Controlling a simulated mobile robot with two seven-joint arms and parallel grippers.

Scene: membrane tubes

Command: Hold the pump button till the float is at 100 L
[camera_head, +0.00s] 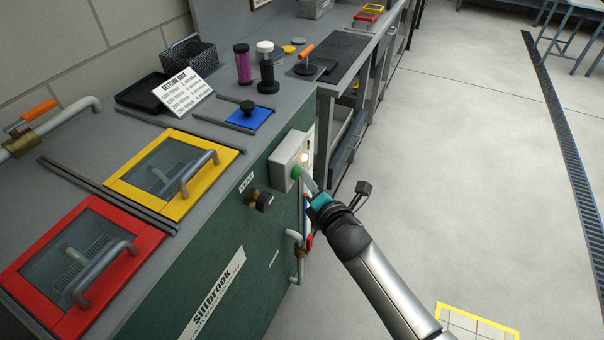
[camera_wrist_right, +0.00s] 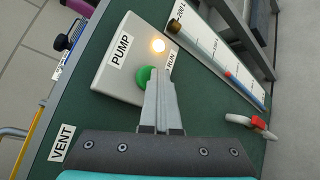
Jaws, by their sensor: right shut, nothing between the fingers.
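The grey pump box (camera_head: 282,163) is on the green front panel; the right wrist view shows it labelled PUMP (camera_wrist_right: 118,52). Its lamp (camera_wrist_right: 158,45) glows warm white. The green button (camera_wrist_right: 142,76) is partly hidden behind the fingertips of my right gripper (camera_wrist_right: 159,84), which is shut and empty. The fingertips are at the button; I cannot tell whether it is pressed in. My left gripper is out of view.
A red-handled tap (camera_wrist_right: 262,125) is beside the gauge. Yellow (camera_head: 205,198) and red (camera_head: 32,262) framed hatches with bar handles are on the bench top. The floor (camera_head: 470,170) at right is clear.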

